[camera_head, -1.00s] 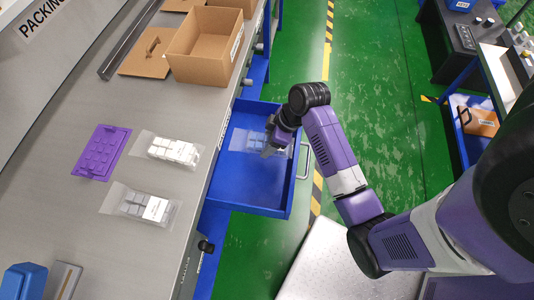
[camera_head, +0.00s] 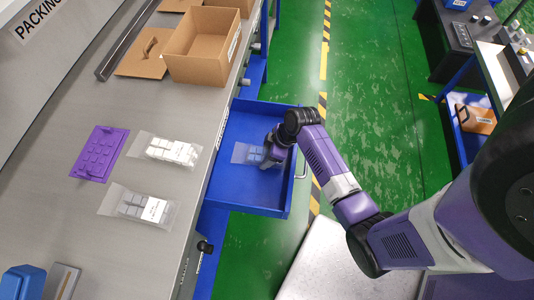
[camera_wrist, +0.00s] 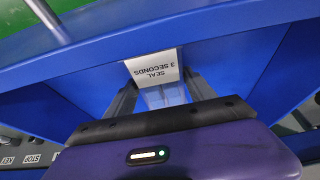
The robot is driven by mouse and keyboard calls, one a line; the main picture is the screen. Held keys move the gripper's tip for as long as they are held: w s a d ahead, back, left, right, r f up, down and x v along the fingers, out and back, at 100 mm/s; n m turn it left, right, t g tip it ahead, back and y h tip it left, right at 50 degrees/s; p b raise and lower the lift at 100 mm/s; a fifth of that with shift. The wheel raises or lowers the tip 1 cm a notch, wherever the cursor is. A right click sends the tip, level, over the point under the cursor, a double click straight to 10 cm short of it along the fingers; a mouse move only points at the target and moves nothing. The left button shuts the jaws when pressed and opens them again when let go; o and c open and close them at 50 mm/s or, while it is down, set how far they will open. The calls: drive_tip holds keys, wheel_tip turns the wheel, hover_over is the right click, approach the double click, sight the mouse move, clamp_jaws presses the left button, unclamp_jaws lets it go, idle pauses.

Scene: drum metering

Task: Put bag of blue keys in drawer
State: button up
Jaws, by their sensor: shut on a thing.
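The clear bag of blue keys (camera_head: 247,153) is inside the open blue drawer (camera_head: 228,195), low and close to its floor; I cannot tell whether it touches the floor. My gripper (camera_head: 267,161) reaches down into the drawer and is shut on the right end of the bag. In the wrist view my gripper (camera_wrist: 157,92) has its two dark fingers either side of the bag (camera_wrist: 153,67), whose white label reads "SEAL 3 SECONDS". The gripper body hides part of the bag there.
On the grey bench lie a bag of white keys (camera_head: 170,150), a bag of grey keys (camera_head: 138,206), and a purple key plate (camera_head: 100,153). An open cardboard box (camera_head: 203,70) stands behind. The drawer's walls surround my gripper; the rest of its floor looks clear.

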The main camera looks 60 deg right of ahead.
drive_tip(key=shift+f, duration=0.15)
drive_tip(key=o, duration=1.7)
drive_tip(key=shift+o, duration=0.2)
